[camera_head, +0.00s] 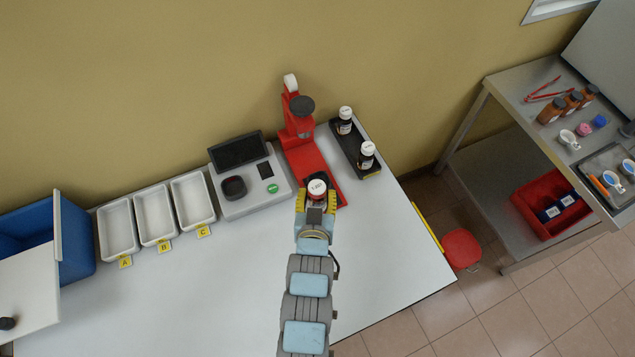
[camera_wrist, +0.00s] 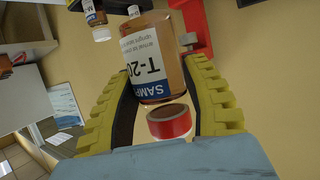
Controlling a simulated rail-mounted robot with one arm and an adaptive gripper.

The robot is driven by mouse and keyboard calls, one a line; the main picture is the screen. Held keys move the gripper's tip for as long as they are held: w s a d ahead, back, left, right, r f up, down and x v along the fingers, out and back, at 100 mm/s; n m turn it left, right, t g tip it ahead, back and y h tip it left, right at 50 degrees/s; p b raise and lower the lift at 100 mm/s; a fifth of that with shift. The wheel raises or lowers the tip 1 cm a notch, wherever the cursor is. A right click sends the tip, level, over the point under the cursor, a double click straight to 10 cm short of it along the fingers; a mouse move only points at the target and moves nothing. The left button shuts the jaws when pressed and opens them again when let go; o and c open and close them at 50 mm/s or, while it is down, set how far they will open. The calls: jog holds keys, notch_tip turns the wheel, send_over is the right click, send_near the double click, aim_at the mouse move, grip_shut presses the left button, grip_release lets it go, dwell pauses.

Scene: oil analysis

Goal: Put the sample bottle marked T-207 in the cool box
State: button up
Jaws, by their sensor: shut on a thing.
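My gripper (camera_head: 316,193) is shut on an amber sample bottle (camera_wrist: 165,50) with a white cap with a red band (camera_wrist: 170,122). Its label reads "SAMP" and "T-20"; the last digit is out of sight. In the head view the cap (camera_head: 317,187) shows over the front of the red stand's base; I cannot tell whether the bottle rests on it. The yellow fingers (camera_wrist: 165,105) are on both sides of the bottle. A blue box (camera_head: 75,245), apparently the cool box, stands at the far left with an upright white panel and a white board with a black knob.
The red stand (camera_head: 299,120) is behind my gripper. A dark tray (camera_head: 350,143) with two white-capped bottles is to its right. Left are a scale (camera_head: 250,200) and white trays A (camera_head: 117,228), B (camera_head: 154,214) and C (camera_head: 192,198). The table front (camera_head: 190,300) is clear.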

aim_at(318, 183)
jog(key=shift+s+r+p, duration=0.3)
jog(key=shift+s+p, duration=0.15)
jog(key=shift+s, duration=0.05)
jog(key=w, duration=1.3)
jog(key=shift+n+y, duration=0.3)
jog(key=shift+y, duration=0.1)
jog(key=s+r+p, duration=0.2)
jog(key=s+p, duration=0.1)
jog(key=p, duration=0.1)
jog(key=s+r+p, duration=0.3)
jog(key=p, duration=0.1)
jog(key=s+r+p, duration=0.3)
jog(key=s+p, duration=0.1)
jog(key=shift+s+d+r, duration=0.1)
jog(key=shift+d+r, duration=0.1)
jog(key=shift+d, duration=0.05)
jog(key=shift+s+r+p, duration=0.2)
jog(key=shift+s+p, duration=0.25)
jog(key=shift+p, duration=0.1)
jog(key=shift+a, duration=0.1)
